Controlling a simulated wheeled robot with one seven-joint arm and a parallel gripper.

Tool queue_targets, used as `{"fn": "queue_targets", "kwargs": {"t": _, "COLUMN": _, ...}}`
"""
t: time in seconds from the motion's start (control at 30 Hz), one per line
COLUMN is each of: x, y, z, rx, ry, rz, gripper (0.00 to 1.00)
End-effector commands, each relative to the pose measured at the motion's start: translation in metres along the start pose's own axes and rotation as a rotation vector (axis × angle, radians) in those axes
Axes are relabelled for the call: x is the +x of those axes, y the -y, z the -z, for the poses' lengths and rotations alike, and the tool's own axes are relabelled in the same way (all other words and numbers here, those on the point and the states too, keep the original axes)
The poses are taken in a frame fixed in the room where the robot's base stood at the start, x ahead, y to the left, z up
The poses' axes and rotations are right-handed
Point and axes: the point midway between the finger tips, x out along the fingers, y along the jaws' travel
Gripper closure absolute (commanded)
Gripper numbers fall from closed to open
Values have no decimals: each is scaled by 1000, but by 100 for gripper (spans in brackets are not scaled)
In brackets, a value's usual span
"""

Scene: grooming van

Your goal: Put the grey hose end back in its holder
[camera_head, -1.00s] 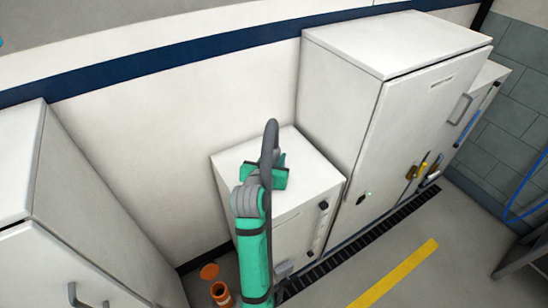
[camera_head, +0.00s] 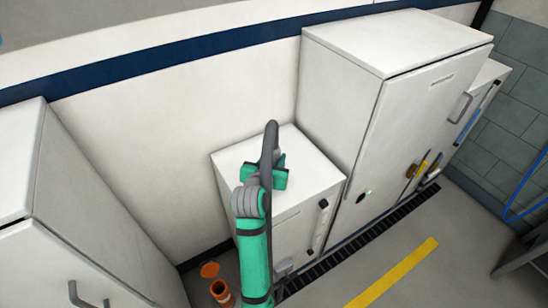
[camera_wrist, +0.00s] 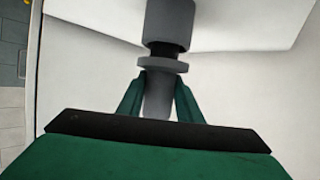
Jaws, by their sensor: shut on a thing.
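The grey hose end (camera_wrist: 158,95) is between the green fingers of my gripper (camera_wrist: 160,98) in the wrist view. My gripper is shut on it, just below a round grey collar (camera_wrist: 163,65). Above the collar are a dark ring and a wider grey cylinder (camera_wrist: 170,20); I cannot tell whether these belong to the hose end or to a holder. In the head view my gripper (camera_head: 281,174) is over the low white cabinet (camera_head: 300,160), beside a dark grey curved piece (camera_head: 270,143) that looks like hose. I cannot make out the holder for certain.
A tall white cabinet (camera_head: 345,95) stands right of the low one, another (camera_head: 85,200) at the left. An orange cup-like thing (camera_head: 220,291) and orange disc (camera_head: 209,269) are on the floor. A dark floor grate (camera_head: 370,235) runs along the cabinets; floor near the yellow stripe (camera_head: 400,270) is clear.

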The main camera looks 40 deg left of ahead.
Motion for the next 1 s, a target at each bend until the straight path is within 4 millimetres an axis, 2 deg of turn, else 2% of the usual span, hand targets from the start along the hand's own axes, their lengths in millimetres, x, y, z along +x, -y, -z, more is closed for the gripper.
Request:
{"fn": "queue_targets", "kwargs": {"t": 0.17, "x": 1, "y": 0, "z": -2, "rx": 0, "ry": -1, "rz": 0, "gripper": 100}}
{"fn": "queue_targets", "kwargs": {"t": 0.2, "x": 1, "y": 0, "z": -2, "rx": 0, "ry": -1, "rz": 0, "gripper": 63}}
{"fn": "queue_targets", "kwargs": {"t": 0.27, "x": 1, "y": 0, "z": -2, "rx": 0, "ry": -1, "rz": 0, "gripper": 49}}
{"fn": "queue_targets", "kwargs": {"t": 0.3, "x": 1, "y": 0, "z": -2, "rx": 0, "ry": -1, "rz": 0, "gripper": 46}}
{"fn": "queue_targets", "kwargs": {"t": 0.67, "x": -4, "y": 0, "z": -3, "rx": -1, "ry": 1, "rz": 0, "gripper": 46}}
{"fn": "queue_targets", "kwargs": {"t": 0.77, "x": -15, "y": 0, "z": -3, "rx": -1, "ry": 0, "rz": 1, "gripper": 46}}
{"fn": "queue_targets", "kwargs": {"t": 1.0, "x": -60, "y": 0, "z": -2, "rx": 0, "ry": -2, "rz": 2, "gripper": 46}}
